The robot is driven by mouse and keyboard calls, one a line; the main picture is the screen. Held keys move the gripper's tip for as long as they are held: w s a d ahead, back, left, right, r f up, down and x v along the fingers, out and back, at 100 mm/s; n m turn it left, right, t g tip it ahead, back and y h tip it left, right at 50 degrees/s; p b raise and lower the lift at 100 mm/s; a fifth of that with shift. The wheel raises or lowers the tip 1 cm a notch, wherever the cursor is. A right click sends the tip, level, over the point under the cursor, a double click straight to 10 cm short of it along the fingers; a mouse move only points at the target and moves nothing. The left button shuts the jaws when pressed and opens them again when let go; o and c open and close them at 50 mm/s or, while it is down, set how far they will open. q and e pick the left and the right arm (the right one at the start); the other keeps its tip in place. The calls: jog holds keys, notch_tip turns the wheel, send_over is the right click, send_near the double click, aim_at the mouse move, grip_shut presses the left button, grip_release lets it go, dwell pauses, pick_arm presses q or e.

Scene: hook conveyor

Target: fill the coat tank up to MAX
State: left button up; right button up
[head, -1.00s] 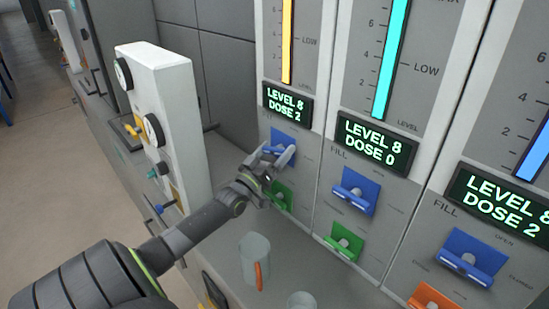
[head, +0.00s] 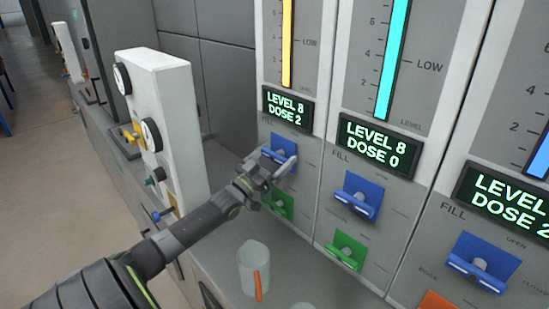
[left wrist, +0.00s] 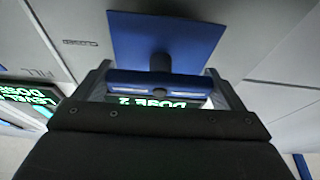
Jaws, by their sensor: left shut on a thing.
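Three tank panels with gauges stand in the head view; I cannot read which is the coat tank. The left panel has a yellow gauge (head: 287,45) and a display (head: 288,106) reading LEVEL 8, DOSE 2. Below it is a blue fill lever (head: 284,147), with a green lever (head: 283,203) lower down. My left gripper (head: 272,162) is shut on that blue lever's handle, partly hiding it. In the left wrist view the blue handle (left wrist: 158,78) lies between the fingertips, with its blue plate (left wrist: 165,35) behind. My right gripper is not in view.
The middle panel has a cyan gauge (head: 391,60) and a display (head: 378,146) reading LEVEL 8, DOSE 0. The right display (head: 507,201) starts LEVEL, DOSE 2. A grey cup (head: 254,262) with an orange handle stands on the ledge below my arm. A white dial box (head: 178,110) stands left.

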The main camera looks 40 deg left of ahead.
pick_arm(q)
jog(key=o, duration=0.7)
jog(key=b+v, duration=0.1)
jog(key=v, duration=1.6)
jog(key=shift+s, duration=0.25)
jog(key=shift+f, duration=0.15)
